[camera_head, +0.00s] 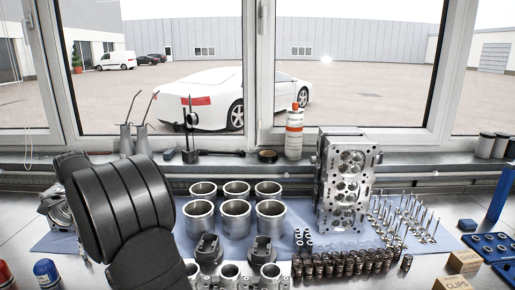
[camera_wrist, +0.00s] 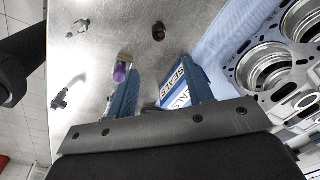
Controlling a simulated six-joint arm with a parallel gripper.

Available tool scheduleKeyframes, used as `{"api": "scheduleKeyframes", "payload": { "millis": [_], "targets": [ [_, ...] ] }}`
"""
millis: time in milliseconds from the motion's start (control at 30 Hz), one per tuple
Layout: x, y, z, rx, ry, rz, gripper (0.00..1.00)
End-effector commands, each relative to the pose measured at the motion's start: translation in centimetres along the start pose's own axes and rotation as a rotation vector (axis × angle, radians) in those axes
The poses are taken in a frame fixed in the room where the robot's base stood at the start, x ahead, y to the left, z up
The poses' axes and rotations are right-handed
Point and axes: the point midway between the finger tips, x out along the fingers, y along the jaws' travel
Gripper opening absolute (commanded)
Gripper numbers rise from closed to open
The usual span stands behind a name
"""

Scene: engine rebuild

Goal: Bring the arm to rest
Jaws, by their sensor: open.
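My arm (camera_head: 120,212) shows as a bulky black link at the left of the head view, raised over the left part of the bench. My gripper is not clearly seen there. In the wrist view my gripper (camera_wrist: 160,72) has its two blue fingers apart. No held thing shows between them. A blue and white box marked SEALS (camera_wrist: 180,88) shows beyond the fingers, partly hidden by the right one. I cannot tell how far below it lies.
Cylinder liners (camera_head: 235,218), a cylinder head (camera_head: 347,180), springs (camera_head: 345,263) and valves (camera_head: 405,218) stand on a blue mat. A spray can (camera_head: 294,133) stands on the sill.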

Motion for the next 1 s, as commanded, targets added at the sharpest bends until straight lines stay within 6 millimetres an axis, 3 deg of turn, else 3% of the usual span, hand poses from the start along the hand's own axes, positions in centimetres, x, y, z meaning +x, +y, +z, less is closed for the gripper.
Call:
{"api": "scheduleKeyframes", "payload": {
  "millis": [600,833,1000],
  "targets": [
    [12.3,0.1,0.0,0.000,0.000,0.004,0.47],
    [7.5,-0.4,-0.1,0.000,0.000,-0.003,0.47],
    [5.8,1.2,-3.1,0.003,0.000,-0.001,0.47]
  ]
}}
